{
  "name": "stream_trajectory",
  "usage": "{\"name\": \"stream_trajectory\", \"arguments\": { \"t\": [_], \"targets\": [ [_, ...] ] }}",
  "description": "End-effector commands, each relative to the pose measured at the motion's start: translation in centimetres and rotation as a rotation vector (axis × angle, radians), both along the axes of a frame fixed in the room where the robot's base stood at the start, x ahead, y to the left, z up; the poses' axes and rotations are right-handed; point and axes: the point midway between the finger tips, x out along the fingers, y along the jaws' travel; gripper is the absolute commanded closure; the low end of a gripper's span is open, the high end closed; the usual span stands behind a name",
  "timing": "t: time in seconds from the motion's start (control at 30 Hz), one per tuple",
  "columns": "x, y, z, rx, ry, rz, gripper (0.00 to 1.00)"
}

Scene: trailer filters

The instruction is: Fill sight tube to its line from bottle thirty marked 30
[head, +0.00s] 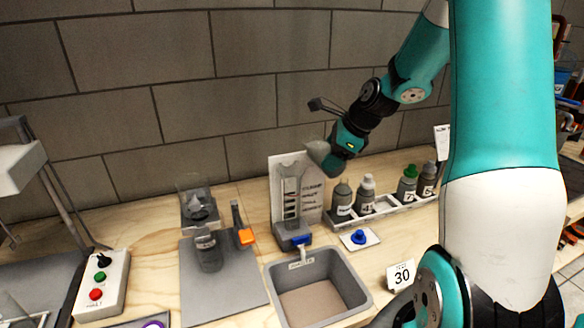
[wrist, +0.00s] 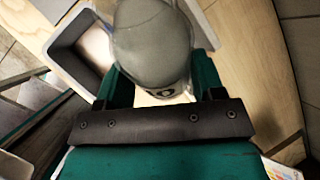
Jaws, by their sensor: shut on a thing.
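My gripper (head: 333,153) is shut on a grey bottle (head: 319,153), held tilted above the top of the sight tube. I cannot tell the liquid level, or whether liquid is flowing. A card reading 30 (head: 401,275) stands on the bench.
A grey bin (head: 318,288) is below the tube. A rack (head: 391,208) with several capped bottles is to the right. A blue cap (head: 359,237) lies on a white pad.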

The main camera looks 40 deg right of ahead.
Motion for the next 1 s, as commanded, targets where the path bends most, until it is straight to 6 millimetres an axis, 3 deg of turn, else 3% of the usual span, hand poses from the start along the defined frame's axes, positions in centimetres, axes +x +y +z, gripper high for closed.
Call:
{"name": "stream_trajectory", "arguments": {
  "t": [1.0],
  "targets": [
    [0.09, 0.07, 0.86, -0.097, 0.055, 0.000, 0.76]
  ]
}}
